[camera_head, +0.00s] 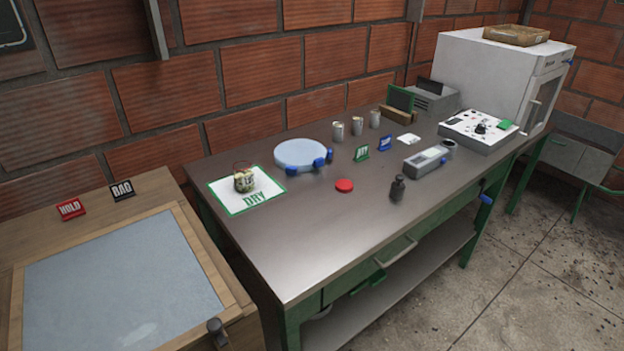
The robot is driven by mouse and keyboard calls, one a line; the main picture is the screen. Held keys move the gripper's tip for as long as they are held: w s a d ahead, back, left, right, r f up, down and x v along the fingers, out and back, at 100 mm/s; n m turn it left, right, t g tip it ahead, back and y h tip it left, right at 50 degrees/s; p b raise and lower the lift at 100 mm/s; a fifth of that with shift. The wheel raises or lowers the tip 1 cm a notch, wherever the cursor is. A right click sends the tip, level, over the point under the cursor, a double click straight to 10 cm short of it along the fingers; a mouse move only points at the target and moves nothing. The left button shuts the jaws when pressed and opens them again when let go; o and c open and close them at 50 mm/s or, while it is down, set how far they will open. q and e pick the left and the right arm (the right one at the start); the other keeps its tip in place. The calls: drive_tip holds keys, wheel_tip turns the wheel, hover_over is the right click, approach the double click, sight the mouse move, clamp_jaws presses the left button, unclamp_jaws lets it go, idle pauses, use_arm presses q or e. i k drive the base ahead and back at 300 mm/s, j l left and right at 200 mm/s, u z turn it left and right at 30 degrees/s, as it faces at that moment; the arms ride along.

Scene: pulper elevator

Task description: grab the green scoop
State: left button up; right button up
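I cannot clearly make out a green scoop. A green object (370,282) shows at the table's front, below the top and near a grey handle (397,252); its shape is too small to tell. Neither of my grippers is in view.
The front of the tabletop is clear.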

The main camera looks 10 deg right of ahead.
sight(376, 278)
drive_tip(key=u, duration=0.25)
drive_tip(key=l+u, duration=0.4)
drive_tip(key=l, duration=0.2)
drive_tip(key=l+u, duration=0.4)
drive_tip(key=l, duration=0.2)
drive_tip(key=k, duration=0.05)
